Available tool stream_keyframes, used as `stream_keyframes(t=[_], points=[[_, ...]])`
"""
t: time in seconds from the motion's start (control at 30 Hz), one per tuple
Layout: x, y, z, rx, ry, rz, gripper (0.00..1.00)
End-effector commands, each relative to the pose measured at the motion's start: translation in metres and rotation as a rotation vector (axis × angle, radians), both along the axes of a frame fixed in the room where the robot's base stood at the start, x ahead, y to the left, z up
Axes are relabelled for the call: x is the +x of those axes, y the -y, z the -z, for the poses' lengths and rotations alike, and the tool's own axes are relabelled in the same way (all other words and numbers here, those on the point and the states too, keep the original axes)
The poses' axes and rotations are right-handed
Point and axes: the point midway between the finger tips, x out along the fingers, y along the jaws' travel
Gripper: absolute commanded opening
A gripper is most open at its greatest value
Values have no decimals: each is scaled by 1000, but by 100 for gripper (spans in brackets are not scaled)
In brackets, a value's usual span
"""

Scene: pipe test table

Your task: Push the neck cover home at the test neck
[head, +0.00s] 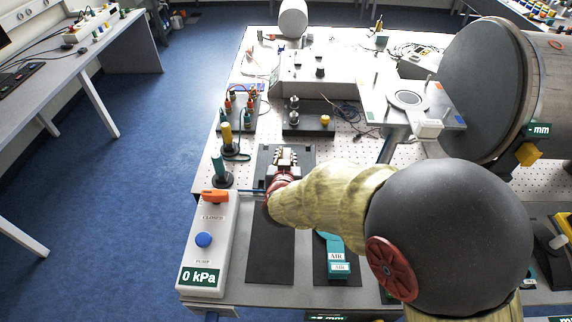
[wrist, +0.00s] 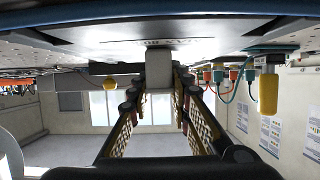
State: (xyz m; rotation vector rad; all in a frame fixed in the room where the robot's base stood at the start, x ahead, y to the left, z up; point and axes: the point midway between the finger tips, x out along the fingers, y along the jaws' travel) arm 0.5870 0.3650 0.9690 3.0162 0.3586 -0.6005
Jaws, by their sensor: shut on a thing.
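My gripper (head: 284,162) is over the dark plate (head: 305,153) in the middle of the table, with my wrist and forearm covering part of that place. In the wrist view my gripper (wrist: 158,88) has its two fingers on either side of a pale grey block-like piece (wrist: 158,76) and is shut on it. The piece reaches the pale lettered surface (wrist: 190,40) at the top of that view. I cannot tell whether this piece is the neck cover, nor how far it sits on the test neck. The contact is too small and partly hidden in the head view.
A pressure box (head: 207,249) reading 0 kPa stands at the front left. Yellow (head: 227,136) and teal (head: 218,168) handled tools stand left of my gripper. A large grey pipe end (head: 483,85) is at the right. A black mat (head: 270,245) is bare.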

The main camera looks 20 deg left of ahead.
Motion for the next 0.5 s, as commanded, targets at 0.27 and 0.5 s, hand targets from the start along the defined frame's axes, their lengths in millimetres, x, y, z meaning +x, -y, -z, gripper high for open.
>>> stream_keyframes(t=[0.27, 0.5], points=[[0, 0, 0, 0, 0, 0, 0], [0, 0, 0, 0, 0, 0, 0]])
